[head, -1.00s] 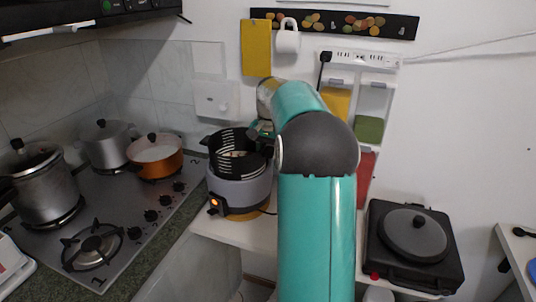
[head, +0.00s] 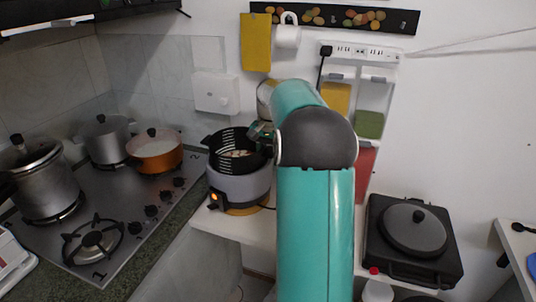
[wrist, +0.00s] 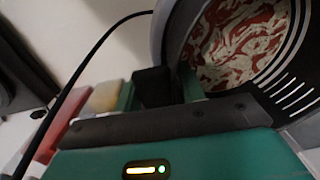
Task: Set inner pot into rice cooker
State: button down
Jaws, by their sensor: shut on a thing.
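The inner pot (head: 226,147) is black with a slotted wall and holds pale food. It is at the mouth of the grey rice cooker (head: 238,187), its rim above the cooker's rim; I cannot tell how deep it sits. In the wrist view the inner pot (wrist: 293,75) shows at the right, with red and white food inside. My gripper (head: 262,136) is at the pot's right side, partly behind my arm. In the wrist view my gripper (wrist: 165,90) is shut at the pot's edge, by a black block that looks like its handle.
A gas stove (head: 120,215) with several pots, including an orange one (head: 155,152), is at the left. The cooker stands on a narrow white counter (head: 240,228). A black appliance with a lid (head: 413,235) is at the right. A dark cable (wrist: 85,75) crosses the wrist view.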

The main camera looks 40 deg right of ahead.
jog(key=shift+f, duration=1.7)
dwell(0.3)
jog(key=c, duration=0.9)
grip_release()
jog(key=shift+c, duration=0.2)
jog(key=shift+o, duration=0.9)
jog(key=shift+f, duration=0.1)
jog(key=r, duration=1.4)
jog(key=shift+s+d, duration=0.1)
jog(key=shift+s, duration=0.15)
